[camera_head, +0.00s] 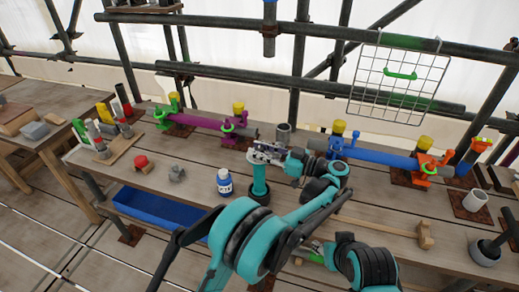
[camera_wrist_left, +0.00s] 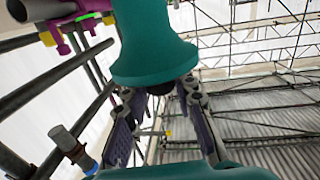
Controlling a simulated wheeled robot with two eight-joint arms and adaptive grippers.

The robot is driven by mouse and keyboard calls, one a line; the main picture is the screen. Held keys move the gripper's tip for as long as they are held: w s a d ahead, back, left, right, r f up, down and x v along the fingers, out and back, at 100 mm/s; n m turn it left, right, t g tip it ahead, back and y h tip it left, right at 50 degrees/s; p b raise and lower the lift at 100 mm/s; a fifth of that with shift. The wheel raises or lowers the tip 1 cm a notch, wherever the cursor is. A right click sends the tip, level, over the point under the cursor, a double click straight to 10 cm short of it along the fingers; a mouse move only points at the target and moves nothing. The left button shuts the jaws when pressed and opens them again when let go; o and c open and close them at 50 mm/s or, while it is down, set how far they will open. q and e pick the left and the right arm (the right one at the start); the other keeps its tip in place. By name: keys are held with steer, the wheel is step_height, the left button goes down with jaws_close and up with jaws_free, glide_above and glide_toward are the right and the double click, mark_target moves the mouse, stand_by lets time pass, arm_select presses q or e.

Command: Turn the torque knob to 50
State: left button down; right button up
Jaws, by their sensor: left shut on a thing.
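My left gripper (camera_head: 266,152) is above the middle of the bench, shut on the upper part of an upright teal tool (camera_head: 260,180) with a black foot. In the left wrist view a large teal body (camera_wrist_left: 150,45) fills the upper middle, with the finger pads (camera_wrist_left: 163,125) to either side below it. The fingers partly hide the tool in the head view. I cannot make out a torque knob or any scale on it. My right gripper (camera_head: 318,249) is low, near the bench's front edge, beside a small green thing; its fingers are too small to read.
A mallet (camera_head: 424,236) lies to the right. Purple (camera_head: 205,120) and blue (camera_head: 375,156) pipes with coloured clamps run along the back. A blue tray (camera_head: 155,212) sits below the bench.

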stand_by(0.5)
arm_select(q)
steer(key=c, duration=1.2)
jaws_free()
steer(key=v, duration=0.7)
steer(key=shift+d, duration=0.2)
